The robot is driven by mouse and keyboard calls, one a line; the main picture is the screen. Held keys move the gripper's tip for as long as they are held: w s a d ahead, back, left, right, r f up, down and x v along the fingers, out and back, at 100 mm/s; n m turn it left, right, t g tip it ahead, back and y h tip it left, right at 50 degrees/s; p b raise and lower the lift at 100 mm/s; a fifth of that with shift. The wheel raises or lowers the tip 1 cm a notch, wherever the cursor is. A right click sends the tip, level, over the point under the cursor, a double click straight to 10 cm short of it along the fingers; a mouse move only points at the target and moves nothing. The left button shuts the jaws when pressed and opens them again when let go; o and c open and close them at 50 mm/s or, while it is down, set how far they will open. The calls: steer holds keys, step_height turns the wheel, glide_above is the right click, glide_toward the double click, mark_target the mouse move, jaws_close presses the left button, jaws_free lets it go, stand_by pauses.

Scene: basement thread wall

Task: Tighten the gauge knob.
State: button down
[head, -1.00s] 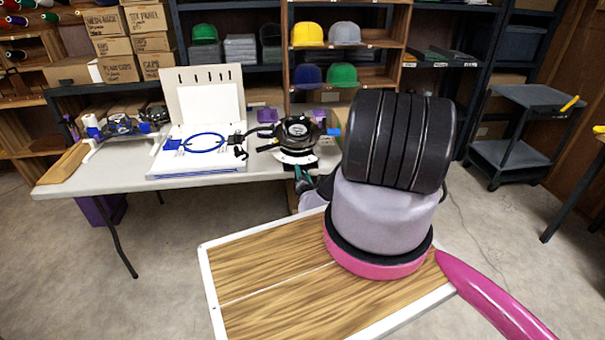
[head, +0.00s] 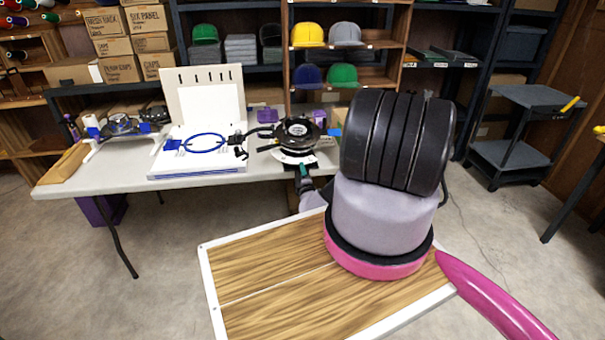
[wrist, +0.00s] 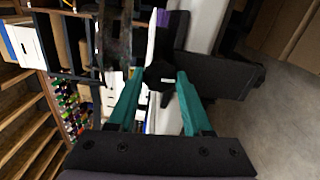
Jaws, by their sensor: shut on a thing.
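The gauge knob (wrist: 160,76) is black and lobed, with a small white mark, and shows in the wrist view between the tips of my teal fingers. My gripper (wrist: 158,84) is shut on it; the gripper also shows small in the head view (head: 303,174), at the front edge of the table. The black round fixture (head: 297,134) with a white plate under it stands directly above my gripper in the head view. The knob itself cannot be made out in the head view, where my gripper covers that spot.
The grey table (head: 110,175) also holds a white board with a blue hoop (head: 205,142), and another black and blue fixture (head: 122,125) at left. Shelves with caps (head: 307,34) stand behind. A grey cart (head: 518,130) is at right. Floor left of the table front is clear.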

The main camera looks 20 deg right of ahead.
steer(key=shift+a, duration=0.1)
stand_by(0.3)
steer(key=shift+f, duration=0.1)
steer(key=shift+c, duration=1.6)
jaws_free()
steer(key=v, duration=1)
steer(key=shift+s, duration=0.4)
